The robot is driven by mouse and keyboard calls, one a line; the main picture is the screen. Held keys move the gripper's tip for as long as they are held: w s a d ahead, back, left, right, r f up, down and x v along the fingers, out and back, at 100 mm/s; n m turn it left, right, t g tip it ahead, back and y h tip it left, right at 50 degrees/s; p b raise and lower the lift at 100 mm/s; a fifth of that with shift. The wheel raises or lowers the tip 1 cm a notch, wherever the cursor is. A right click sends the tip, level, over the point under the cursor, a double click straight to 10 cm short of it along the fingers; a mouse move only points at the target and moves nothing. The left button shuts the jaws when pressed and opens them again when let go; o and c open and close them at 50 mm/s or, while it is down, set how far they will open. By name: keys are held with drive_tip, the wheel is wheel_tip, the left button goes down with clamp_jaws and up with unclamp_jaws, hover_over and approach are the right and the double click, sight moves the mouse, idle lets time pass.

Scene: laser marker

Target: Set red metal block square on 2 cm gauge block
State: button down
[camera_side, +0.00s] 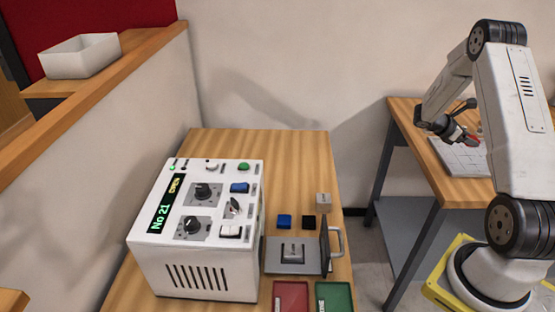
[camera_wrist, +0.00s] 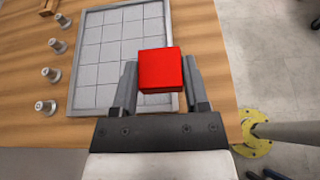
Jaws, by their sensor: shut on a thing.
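The red metal block (camera_wrist: 160,70) is between the two fingers of my gripper (camera_wrist: 160,88) in the wrist view. My gripper is shut on it and holds it over the near right part of a grey gridded plate. In the side view my gripper (camera_side: 468,139) is at the right, above the right-hand table, with a bit of red at its tip. A small grey block (camera_side: 292,251) sits on the grey plate of the marker station in the side view. I cannot tell whether it is the gauge block. Another light grey block (camera_side: 323,201) stands behind it on the table.
The white marker machine (camera_side: 195,270) stands on the left table, beside an upright dark panel (camera_side: 325,250) with a handle. Blue (camera_side: 284,221) and black (camera_side: 309,221) blocks, and red (camera_side: 291,296) and green (camera_side: 334,296) trays are near. A gap separates the tables. Several pegs (camera_wrist: 46,107) stand beside the gridded plate (camera_wrist: 95,70).

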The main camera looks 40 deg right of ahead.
drive_tip(key=w+d+f, duration=0.2)
drive_tip(key=d, duration=0.2)
hover_over(448, 155)
drive_tip(key=shift+a+f, duration=0.2)
drive_tip(key=shift+f, duration=2.6)
drive_tip(key=shift+f, duration=0.1)
drive_tip(key=shift+d+f, duration=0.15)
drive_tip(key=shift+f, duration=1.5)
drive_tip(key=shift+f, duration=0.1)
drive_tip(key=shift+c, duration=0.5)
unclamp_jaws()
